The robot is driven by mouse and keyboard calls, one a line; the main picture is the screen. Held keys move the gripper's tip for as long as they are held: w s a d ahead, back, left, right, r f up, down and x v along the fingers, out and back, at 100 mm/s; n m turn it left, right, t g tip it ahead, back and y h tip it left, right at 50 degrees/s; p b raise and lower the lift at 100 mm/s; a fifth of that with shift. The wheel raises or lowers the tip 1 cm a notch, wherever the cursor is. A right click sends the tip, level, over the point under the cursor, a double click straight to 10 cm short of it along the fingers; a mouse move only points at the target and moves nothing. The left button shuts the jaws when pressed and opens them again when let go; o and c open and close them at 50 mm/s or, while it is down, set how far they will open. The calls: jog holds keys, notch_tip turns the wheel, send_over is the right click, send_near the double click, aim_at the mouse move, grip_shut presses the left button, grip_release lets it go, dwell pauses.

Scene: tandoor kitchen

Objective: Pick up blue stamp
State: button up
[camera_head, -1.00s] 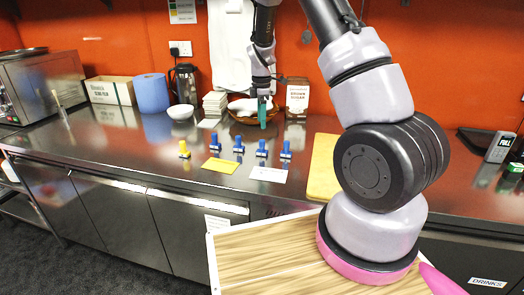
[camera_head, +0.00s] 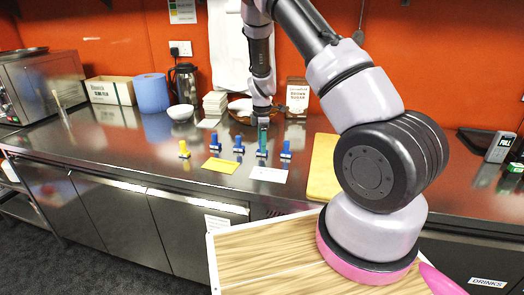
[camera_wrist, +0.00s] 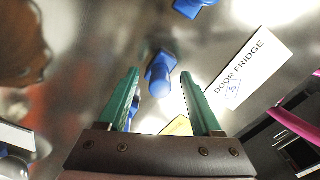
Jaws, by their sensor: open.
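Several blue stamps stand upright in a row on the steel counter: one at the left (camera_head: 215,143), one beside it (camera_head: 238,146), one under my gripper (camera_head: 261,154) and one at the right (camera_head: 285,150). My gripper (camera_head: 263,137) points down with its green fingers open, over the third stamp and partly hiding it. In the wrist view a blue stamp (camera_wrist: 160,72) shows between and just beyond the fingertips. Another blue stamp (camera_wrist: 190,7) is at the top edge, and a further blue piece is partly hidden behind the left finger.
A yellow stamp (camera_head: 184,149) stands at the left of the row. A yellow card (camera_head: 220,165) and a white "DOOR FRIDGE" card (camera_wrist: 248,75) lie in front. Behind are a brown bowl (camera_head: 240,117) and a sugar box (camera_head: 297,96). A yellow board (camera_head: 323,170) lies to the right.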

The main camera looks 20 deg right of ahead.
grip_shut()
